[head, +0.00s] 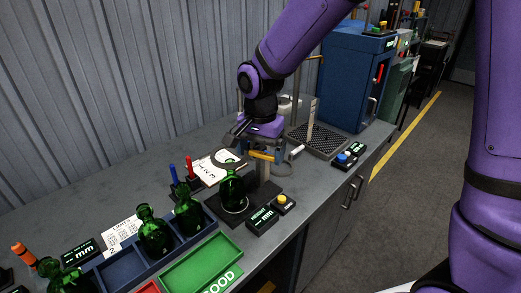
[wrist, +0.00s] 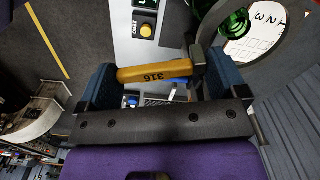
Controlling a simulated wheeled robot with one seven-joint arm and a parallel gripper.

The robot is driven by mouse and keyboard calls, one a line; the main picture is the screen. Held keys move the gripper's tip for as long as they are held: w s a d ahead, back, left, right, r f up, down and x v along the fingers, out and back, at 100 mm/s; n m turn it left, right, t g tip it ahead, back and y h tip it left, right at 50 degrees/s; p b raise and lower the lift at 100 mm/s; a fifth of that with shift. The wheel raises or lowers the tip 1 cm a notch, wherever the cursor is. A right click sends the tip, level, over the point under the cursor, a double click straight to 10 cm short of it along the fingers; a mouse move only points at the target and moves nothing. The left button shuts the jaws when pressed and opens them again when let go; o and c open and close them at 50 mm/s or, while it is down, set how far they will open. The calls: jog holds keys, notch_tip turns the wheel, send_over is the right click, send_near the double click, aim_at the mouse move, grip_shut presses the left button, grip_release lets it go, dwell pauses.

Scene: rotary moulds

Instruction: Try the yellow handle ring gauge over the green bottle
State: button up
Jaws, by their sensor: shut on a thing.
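The ring gauge has a yellow handle (wrist: 160,72) marked 316 and a grey metal ring. The handle also shows in the head view (head: 264,155). My gripper (head: 265,153) is shut on the handle, with its blue finger pads at either end in the wrist view (wrist: 160,80). A green bottle (head: 232,192) stands upright on a dark gauge base, with the grey ring at the height of its top. In the wrist view the bottle (wrist: 233,24) shows within the ring's outline, near one side. I cannot tell whether the ring is around the neck or only above it.
A blue rack (head: 119,270) with more green bottles and a green tray (head: 203,262) lie at the front left. Red and blue upright pegs (head: 189,168) and a paper sheet (head: 219,167) are close behind the bottle. A height readout (head: 262,220) stands in front.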

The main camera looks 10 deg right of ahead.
jog(key=shift+f, duration=2.9)
jog(key=shift+f, duration=3.05)
dwell(1.6)
